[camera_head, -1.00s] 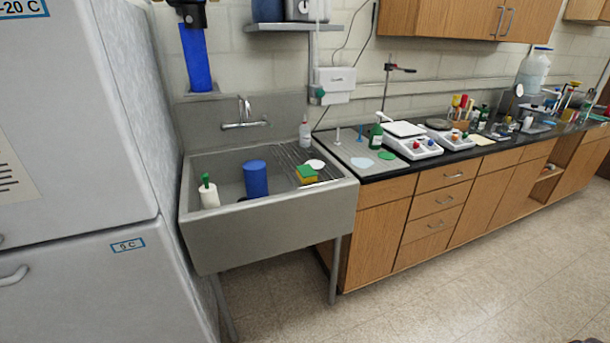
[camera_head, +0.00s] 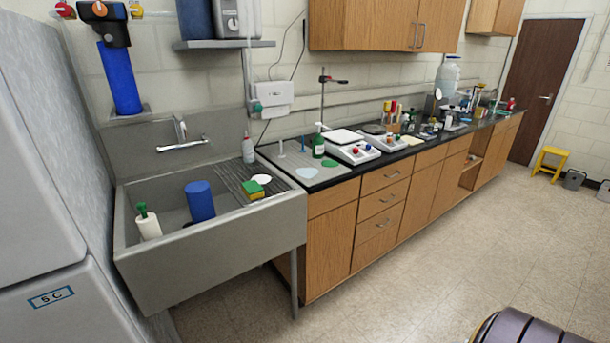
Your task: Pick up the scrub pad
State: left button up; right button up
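A scrub pad (camera_head: 253,190), green on top and yellow below, sits on the ribbed drainboard at the right side of the steel sink (camera_head: 215,258). A white round item (camera_head: 261,179) lies just behind it. Neither of my grippers shows in the head view, so nothing is seen touching the pad.
The sink basin holds a blue cylinder (camera_head: 200,201) and a white bottle with a green top (camera_head: 148,223). A clear squeeze bottle (camera_head: 248,149) stands behind the drainboard. A cabinet (camera_head: 330,235) adjoins the sink on the right. The floor (camera_head: 420,255) in front is open.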

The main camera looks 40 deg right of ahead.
aim_at(253, 189)
jog(key=i+l, duration=1)
jog(key=i+l+z, duration=0.05)
